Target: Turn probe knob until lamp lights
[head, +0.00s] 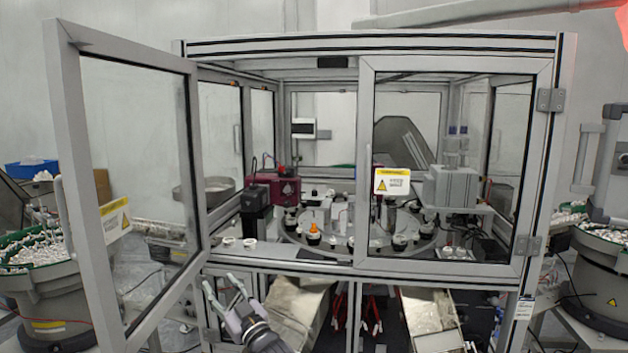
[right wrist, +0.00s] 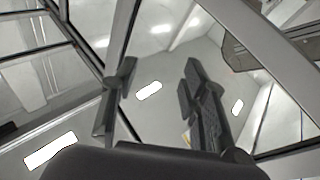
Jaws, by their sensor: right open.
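My right gripper (head: 221,284) is open and empty in the head view, low in front of the cell's open left door side. The right wrist view shows its two spread fingers (right wrist: 157,78) with nothing between them. Inside the cell, a rotary table (head: 352,259) carries several dark and white fixtures. A small orange piece (head: 314,229) stands on one of them, and a dark red box (head: 283,190) stands behind on the left. I cannot tell which part is the probe knob, and no lit lamp is clear. My left gripper is not in view.
The left glass door (head: 70,120) is swung open; the right door (head: 545,180) is closed and bears a warning label (head: 392,181). Bowl feeders stand at the left (head: 50,295) and right (head: 600,270). Metal chutes (head: 297,310) sit below the cell's front edge.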

